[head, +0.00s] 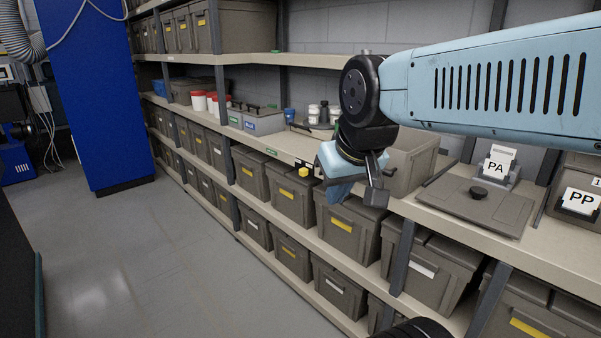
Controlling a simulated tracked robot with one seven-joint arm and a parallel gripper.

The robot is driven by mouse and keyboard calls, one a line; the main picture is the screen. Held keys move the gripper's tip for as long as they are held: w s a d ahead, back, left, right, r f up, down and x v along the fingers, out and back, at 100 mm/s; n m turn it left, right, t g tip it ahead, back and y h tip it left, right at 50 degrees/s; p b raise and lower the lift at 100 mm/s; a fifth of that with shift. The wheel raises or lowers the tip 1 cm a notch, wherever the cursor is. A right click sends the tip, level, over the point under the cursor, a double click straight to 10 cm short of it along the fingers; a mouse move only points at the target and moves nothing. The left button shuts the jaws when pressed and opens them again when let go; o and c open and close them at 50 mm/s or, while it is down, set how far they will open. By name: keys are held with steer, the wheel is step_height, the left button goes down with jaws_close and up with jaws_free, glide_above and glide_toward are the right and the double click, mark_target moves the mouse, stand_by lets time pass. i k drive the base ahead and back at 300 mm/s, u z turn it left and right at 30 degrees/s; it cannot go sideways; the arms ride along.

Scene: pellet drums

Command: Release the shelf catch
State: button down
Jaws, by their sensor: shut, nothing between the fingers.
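My gripper (376,194) is in front of the middle shelf (270,142), right of the picture's centre, pointing down. Its dark fingers are shut and hold nothing. A small yellow block (303,172) with dark parts beside it sits at the shelf's front edge, left of my gripper and apart from it. It may be the shelf catch, but it is too small to tell its form or state. My light blue arm comes in from the right and hides part of the shelf behind it.
Grey lidded bins (292,198) fill the lower shelves. A grey open bin (409,160) stands behind my gripper. A flat lid with a black knob (478,193) and a PA label holder (497,166) are to the right. The floor (150,255) at left is clear.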

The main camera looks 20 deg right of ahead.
mark_target(303, 172)
steer(key=i, duration=0.85)
steer(key=u, duration=0.05)
